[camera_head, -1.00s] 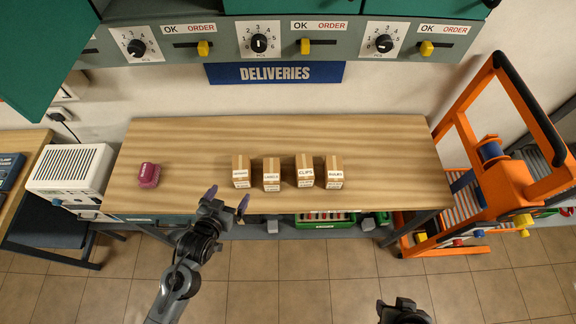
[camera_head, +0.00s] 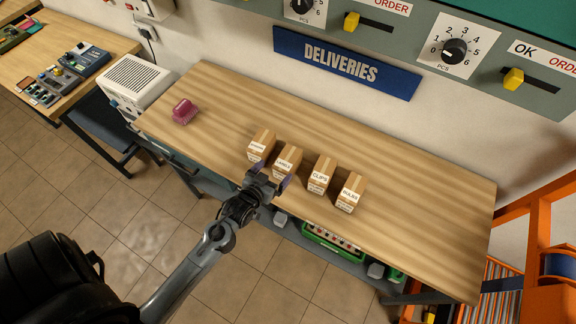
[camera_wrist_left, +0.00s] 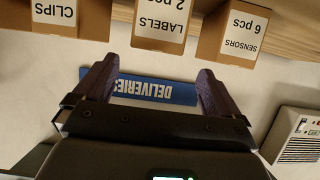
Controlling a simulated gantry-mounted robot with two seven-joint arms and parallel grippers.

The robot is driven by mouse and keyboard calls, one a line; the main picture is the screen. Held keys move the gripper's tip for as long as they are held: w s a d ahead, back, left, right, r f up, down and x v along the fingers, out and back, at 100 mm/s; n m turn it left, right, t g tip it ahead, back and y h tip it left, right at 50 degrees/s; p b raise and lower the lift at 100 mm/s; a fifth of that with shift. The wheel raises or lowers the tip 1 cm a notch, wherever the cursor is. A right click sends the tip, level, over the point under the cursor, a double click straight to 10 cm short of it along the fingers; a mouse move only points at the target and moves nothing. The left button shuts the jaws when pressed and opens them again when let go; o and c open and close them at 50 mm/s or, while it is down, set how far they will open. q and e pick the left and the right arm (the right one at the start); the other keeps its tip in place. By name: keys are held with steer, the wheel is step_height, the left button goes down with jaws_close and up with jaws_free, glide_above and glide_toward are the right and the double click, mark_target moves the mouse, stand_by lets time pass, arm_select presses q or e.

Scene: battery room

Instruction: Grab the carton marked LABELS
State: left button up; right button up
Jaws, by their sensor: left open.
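The carton marked LABELS (camera_head: 287,161) is a small brown box with a white label. It stands on the wooden table (camera_head: 400,220), second from the left in a row of cartons. My left gripper (camera_head: 268,175) is open and empty at the table's front edge, just in front of the LABELS and SENSORS cartons. In the left wrist view the LABELS carton (camera_wrist_left: 163,22) appears upside down, ahead of the spread fingertips (camera_wrist_left: 157,68) and roughly centred between them. It is not between the fingers. My right gripper is out of view.
The SENSORS carton (camera_head: 261,146) stands close on the left, the CLIPS carton (camera_head: 321,175) on the right, then the RULES carton (camera_head: 350,193). A pink object (camera_head: 184,111) lies at the table's left. A blue DELIVERIES sign (camera_head: 345,62) is behind. The table's right side is clear.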

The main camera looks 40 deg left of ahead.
mark_target(288, 158)
arm_select(q)
steer(key=shift+d+r+x, duration=0.15)
steer(key=shift+x, duration=2.2)
steer(key=shift+d+r+x, duration=0.1)
steer(key=shift+d+x, duration=0.05)
steer(key=shift+x, duration=2.2)
steer(key=shift+w, duration=0.15)
steer(key=c, duration=1.2)
steer(key=shift+c, duration=0.2)
steer(key=shift+r, duration=0.1)
